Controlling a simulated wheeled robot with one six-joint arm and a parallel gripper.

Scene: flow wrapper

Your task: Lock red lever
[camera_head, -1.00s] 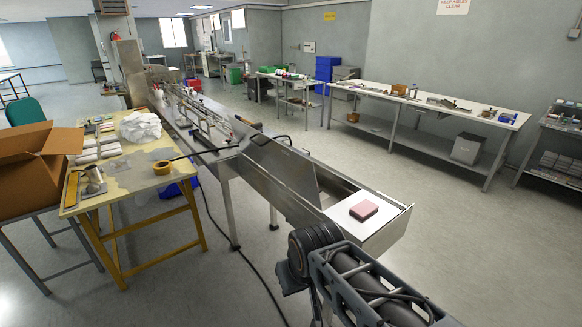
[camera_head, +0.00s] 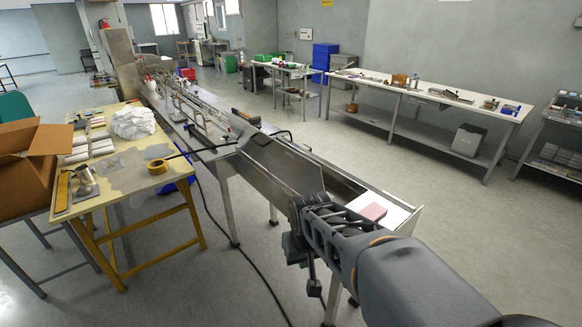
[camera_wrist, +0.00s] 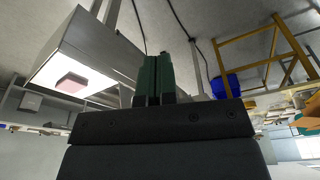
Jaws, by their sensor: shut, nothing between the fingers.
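The flow wrapper (camera_head: 205,130) runs as a long metal machine from the back left to the near middle in the head view. I cannot make out the red lever in either view. My gripper (camera_wrist: 155,62) shows in the wrist view with its two dark green fingers side by side, shut and empty. In the head view my arm reaches in from the lower right, and its wrist end is in front of the near side of the infeed trough. A pink block (camera_head: 373,211) lies on the trough's white end plate; it also shows in the wrist view (camera_wrist: 71,82).
A yellow-legged table (camera_head: 110,187) with tape and white packs stands left of the machine. An open cardboard box (camera_head: 25,165) is beside it. A long white bench (camera_head: 430,97) lines the right wall. A dark cable lies on the floor. Open floor lies between trough and bench.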

